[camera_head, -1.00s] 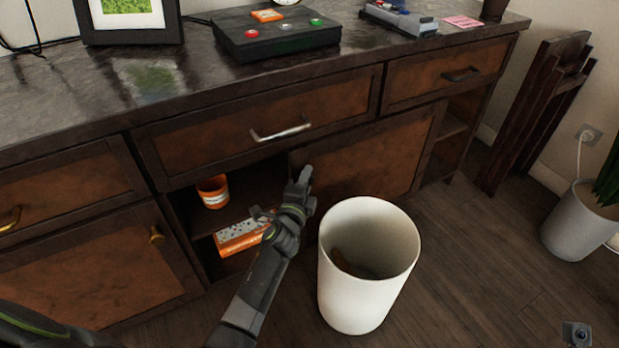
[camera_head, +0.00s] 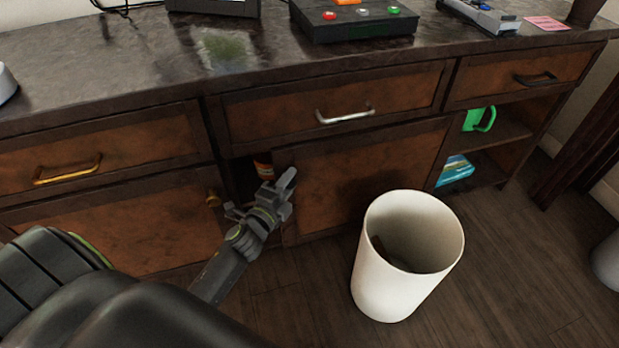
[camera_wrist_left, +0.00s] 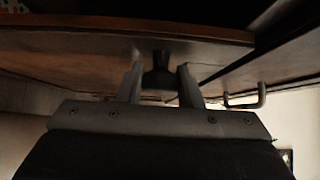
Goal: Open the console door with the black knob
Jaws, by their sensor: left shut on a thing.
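The console door (camera_head: 370,180) is a brown panel with a dark frame below the silver-handled drawer. It covers the middle of the lower front, with a narrow dark gap to its left and open shelves to its right. My left gripper (camera_head: 282,186) is at the door's left edge. In the left wrist view, the black knob (camera_wrist_left: 158,79) sits between the two fingers of my left gripper (camera_wrist_left: 158,72), which is shut on it. The knob is hidden by the gripper in the head view. My right gripper is not in view.
A white bin (camera_head: 400,270) stands on the floor in front of the door. A green item (camera_head: 476,119) and a blue package (camera_head: 455,170) are on the right shelves. An orange container (camera_head: 263,167) shows in the left gap. A brass-handled drawer (camera_head: 110,150) is at left.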

